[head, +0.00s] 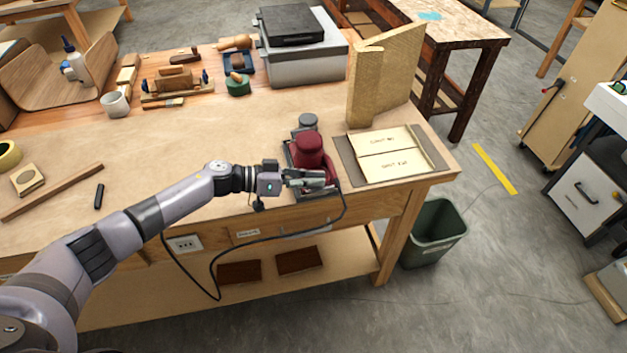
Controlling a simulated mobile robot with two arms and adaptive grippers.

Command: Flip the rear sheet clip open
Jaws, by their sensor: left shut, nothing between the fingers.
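A dark red sander (309,147) with a dark base stands on the workbench (230,125), near its front edge. A black cord runs from the sander's near side down past the bench front. My left gripper (318,180) is shut and empty at the near end of the sander and covers part of its base there. I cannot tell whether the fingers touch the sander. The sheet clip is too small or hidden behind the gripper to make out. My right gripper is not in view.
A dark mat (345,160) with two pale labelled panels (392,152) lies right of the sander. A tan upright board (385,75) stands behind it. A small grey cylinder (308,121) is behind the sander. A green bin (434,232) stands on the floor at right.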

